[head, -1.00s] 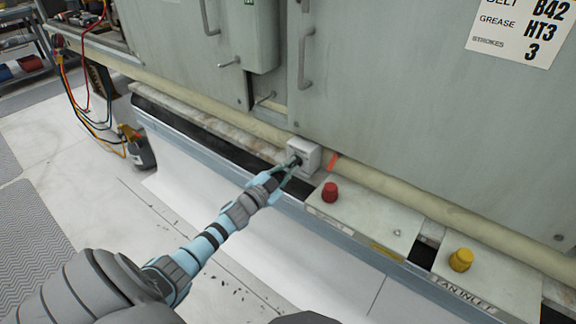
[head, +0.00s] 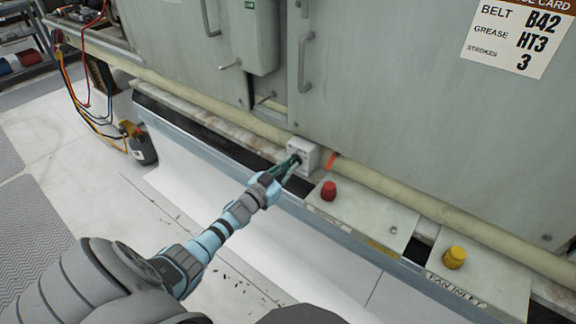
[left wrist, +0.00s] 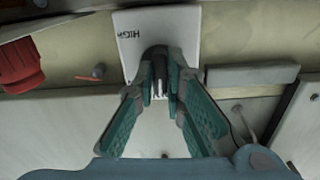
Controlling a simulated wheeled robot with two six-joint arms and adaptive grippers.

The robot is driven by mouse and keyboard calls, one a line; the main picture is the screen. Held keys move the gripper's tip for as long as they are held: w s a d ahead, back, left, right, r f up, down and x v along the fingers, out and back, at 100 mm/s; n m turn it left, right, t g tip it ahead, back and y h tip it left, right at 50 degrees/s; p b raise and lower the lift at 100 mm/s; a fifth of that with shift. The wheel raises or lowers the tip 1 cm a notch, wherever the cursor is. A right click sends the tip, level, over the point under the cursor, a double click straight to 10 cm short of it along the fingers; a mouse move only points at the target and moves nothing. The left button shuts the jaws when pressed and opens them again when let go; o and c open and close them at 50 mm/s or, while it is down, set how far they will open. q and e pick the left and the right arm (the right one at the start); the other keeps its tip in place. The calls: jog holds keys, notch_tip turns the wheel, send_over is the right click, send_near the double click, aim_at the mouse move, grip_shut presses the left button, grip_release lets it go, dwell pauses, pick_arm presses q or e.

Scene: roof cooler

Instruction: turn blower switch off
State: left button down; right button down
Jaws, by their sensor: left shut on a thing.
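The blower switch is a small pale box (head: 304,152) on the ledge below the cabinet doors, with a dark knob on its front. In the left wrist view the box (left wrist: 180,28) carries the upside-down word HIGH, and the dark knob (left wrist: 154,53) lies between the fingertips. My left gripper (head: 292,162) reaches the front of the box. Its teal fingers (left wrist: 158,86) are shut on the knob and hide part of it, so the knob's setting cannot be read. My right gripper is not in view.
A red knob (head: 329,190) and a yellow knob (head: 455,257) stand on pale panels to the right. A thick pale pipe (head: 400,193) runs along the cabinet base. Cabinet handles (head: 305,62) are above.

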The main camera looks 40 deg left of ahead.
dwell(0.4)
pick_arm(q)
jog(key=c, duration=1.7)
grip_release()
jog(key=shift+o, duration=0.2)
jog(key=s, duration=1.2)
jog(key=shift+d, duration=0.15)
